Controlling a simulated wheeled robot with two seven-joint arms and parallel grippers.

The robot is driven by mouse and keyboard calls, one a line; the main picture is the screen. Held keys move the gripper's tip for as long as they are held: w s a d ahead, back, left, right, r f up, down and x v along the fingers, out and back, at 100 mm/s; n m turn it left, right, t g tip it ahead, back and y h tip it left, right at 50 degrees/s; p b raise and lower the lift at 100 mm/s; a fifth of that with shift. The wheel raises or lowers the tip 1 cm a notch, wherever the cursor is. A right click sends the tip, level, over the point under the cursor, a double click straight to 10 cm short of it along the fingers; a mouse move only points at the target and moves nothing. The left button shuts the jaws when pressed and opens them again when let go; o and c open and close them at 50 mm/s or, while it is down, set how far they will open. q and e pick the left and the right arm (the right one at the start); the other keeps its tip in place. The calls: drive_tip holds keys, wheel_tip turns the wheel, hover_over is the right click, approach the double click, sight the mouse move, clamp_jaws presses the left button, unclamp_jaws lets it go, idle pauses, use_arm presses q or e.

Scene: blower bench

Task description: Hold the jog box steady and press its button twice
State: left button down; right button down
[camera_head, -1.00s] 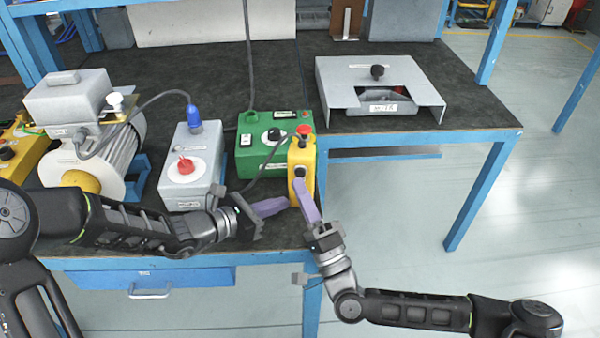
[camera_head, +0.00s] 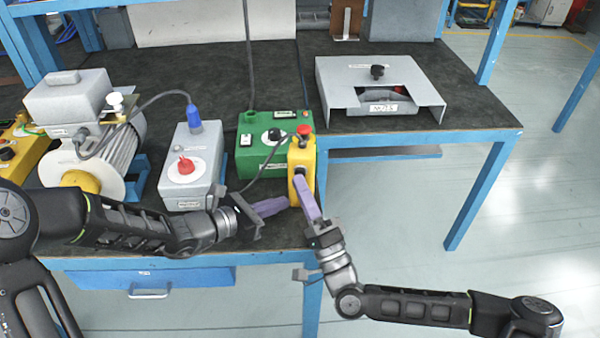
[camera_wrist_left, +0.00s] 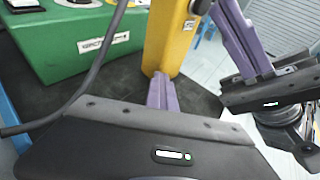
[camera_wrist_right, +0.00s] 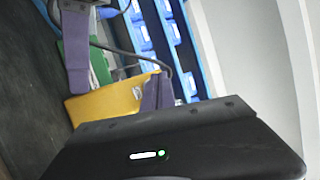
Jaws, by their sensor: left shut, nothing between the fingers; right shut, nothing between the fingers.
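The yellow jog box (camera_head: 301,155) stands upright at the bench's front edge, with a red button (camera_head: 304,130) on top and a dark button low on its face. My left gripper (camera_head: 287,201) is shut and empty, its tips at the box's lower left side; contact cannot be told. My right gripper (camera_head: 298,178) is shut and empty, its tips at the dark button and mostly hiding it. In the left wrist view, the box (camera_wrist_left: 168,42) rises behind my left fingertips (camera_wrist_left: 160,78). In the right wrist view, the box (camera_wrist_right: 95,104) is beside my right fingers (camera_wrist_right: 160,78).
A green control box (camera_head: 262,150) stands just behind and left of the jog box, with a dark cable between them. A grey box with a red knob (camera_head: 190,170) and a motor blower (camera_head: 95,140) are further left. A grey metal cover (camera_head: 350,85) sits at back right.

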drive_tip(key=shift+w+d, duration=0.1)
drive_tip(key=shift+w, duration=0.45)
idle(0.9)
idle(1.1)
drive_tip(key=shift+s, duration=1)
drive_tip(key=s, duration=0.2)
drive_tip(key=s+a, duration=0.1)
drive_tip(key=s, duration=0.2)
drive_tip(key=shift+a, duration=0.1)
use_arm(q)
drive_tip(key=c, duration=2.1)
unclamp_jaws()
drive_tip(key=shift+c, duration=0.2)
drive_tip(key=o, duration=0.5)
drive_tip(key=shift+c, duration=0.2)
